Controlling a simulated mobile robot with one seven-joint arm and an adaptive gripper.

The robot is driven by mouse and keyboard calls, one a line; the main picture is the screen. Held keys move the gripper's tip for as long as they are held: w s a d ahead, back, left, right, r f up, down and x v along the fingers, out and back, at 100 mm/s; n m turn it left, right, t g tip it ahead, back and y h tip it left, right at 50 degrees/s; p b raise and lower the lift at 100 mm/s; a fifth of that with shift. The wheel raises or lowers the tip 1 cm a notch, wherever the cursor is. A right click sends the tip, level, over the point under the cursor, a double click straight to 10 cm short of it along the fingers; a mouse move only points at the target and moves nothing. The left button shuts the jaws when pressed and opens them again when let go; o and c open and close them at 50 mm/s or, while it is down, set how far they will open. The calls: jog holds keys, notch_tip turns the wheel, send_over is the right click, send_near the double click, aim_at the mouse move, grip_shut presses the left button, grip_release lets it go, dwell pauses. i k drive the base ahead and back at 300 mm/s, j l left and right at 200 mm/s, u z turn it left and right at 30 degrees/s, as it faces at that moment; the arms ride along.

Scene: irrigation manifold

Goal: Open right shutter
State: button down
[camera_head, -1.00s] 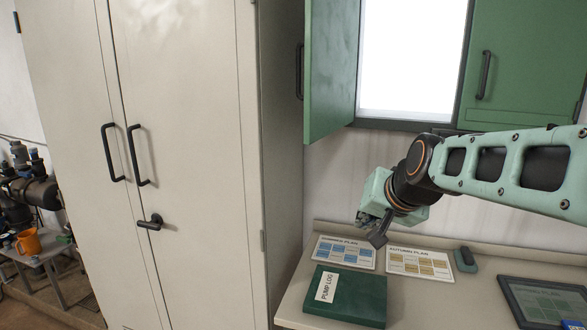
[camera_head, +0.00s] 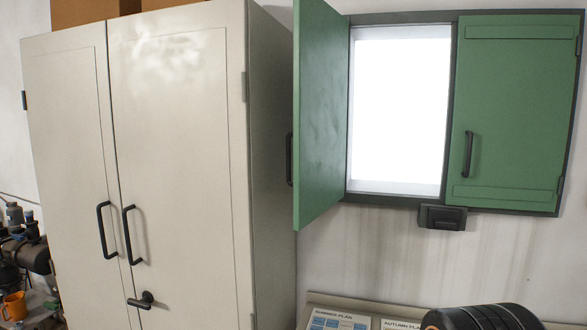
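The right shutter (camera_head: 511,112) is a green panel lying shut over the right half of the window (camera_head: 401,112). Its dark vertical bar handle (camera_head: 467,154) is near its left edge, and its hinges are on the right. The left shutter (camera_head: 320,115) stands swung open, leaving the bright left half of the window uncovered. A small black fitting (camera_head: 442,217) sits under the window frame near the middle; I cannot tell what it is. My gripper is out of view. Only a dark rounded part of my arm shows at the bottom right edge, well below the right shutter.
A tall cream cabinet (camera_head: 184,175) with shut doors and dark handles fills the left, close to the open left shutter. Printed plan cards (camera_head: 338,319) lie on the desk at the bottom. The wall below the right shutter is bare.

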aim_at(515, 77)
jog(key=i+j+z, duration=0.2)
jog(key=j+z, duration=0.15)
jog(key=j, duration=0.45)
jog(key=j+z, duration=0.4)
jog(key=j, duration=0.45)
jog(key=j+z, duration=0.35)
jog(key=j, duration=0.5)
jog(key=i+l, duration=0.45)
jog(key=i+l+u, duration=0.1)
jog(key=i+l, duration=0.3)
jog(key=l, duration=0.25)
jog(key=i+l, duration=0.1)
jog(key=l, duration=0.2)
jog(key=i+l, duration=0.1)
jog(key=l, duration=0.2)
jog(key=i+l+u, duration=0.1)
jog(key=l, duration=0.2)
